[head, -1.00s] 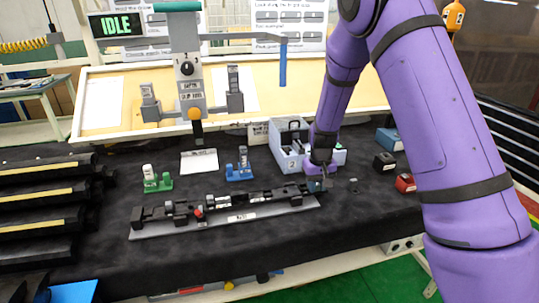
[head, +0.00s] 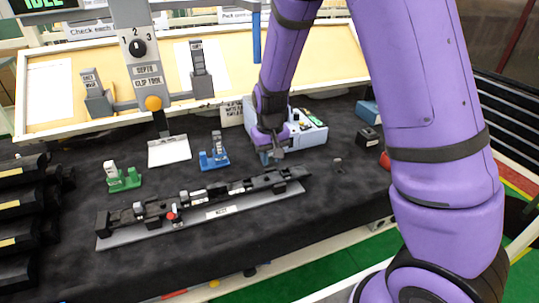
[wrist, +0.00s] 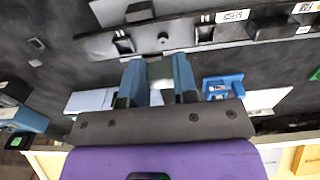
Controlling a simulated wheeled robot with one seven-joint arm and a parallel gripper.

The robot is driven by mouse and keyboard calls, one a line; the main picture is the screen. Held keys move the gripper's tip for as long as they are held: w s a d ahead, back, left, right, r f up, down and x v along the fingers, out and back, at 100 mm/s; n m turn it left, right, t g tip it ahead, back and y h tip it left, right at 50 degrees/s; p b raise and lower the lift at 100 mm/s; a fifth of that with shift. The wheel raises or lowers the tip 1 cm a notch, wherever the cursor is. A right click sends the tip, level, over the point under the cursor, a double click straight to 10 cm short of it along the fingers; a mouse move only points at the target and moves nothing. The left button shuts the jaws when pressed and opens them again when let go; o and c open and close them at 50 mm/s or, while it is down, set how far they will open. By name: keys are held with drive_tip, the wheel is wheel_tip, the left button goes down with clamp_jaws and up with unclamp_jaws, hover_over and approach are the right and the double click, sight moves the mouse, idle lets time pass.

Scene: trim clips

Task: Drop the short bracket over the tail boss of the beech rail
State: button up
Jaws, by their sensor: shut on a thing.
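The rail (head: 262,182) is a long dark bar on a grey base plate (head: 208,222) across the front of the black table; its wood type cannot be read. It also shows across the top of the wrist view (wrist: 195,40), with square sockets and a small round boss (wrist: 163,39). I cannot tell for sure which boss is the tail one. My gripper (head: 268,157) is behind the rail's right half, apart from it. In the wrist view its blue-grey fingers (wrist: 158,75) are shut on a small pale piece (wrist: 160,71), apparently the short bracket, mostly hidden by the fingers.
A grey bin (head: 300,130) stands right behind my gripper. A blue clip stand (head: 214,158) and a green one (head: 122,179) stand behind the rail. A grey post with a dial (head: 138,48) rises at the back. Black trays (head: 25,200) are stacked at left. A black box (head: 368,138) stands right.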

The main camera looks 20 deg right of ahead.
hover_over(270, 185)
drive_tip(key=shift+f, duration=2.9)
drive_tip(key=shift+f, duration=1.45)
drive_tip(key=o, duration=1)
drive_tip(key=shift+r, duration=0.15)
wheel_tip(270, 185, up, 11)
drive_tip(key=shift+f, duration=0.2)
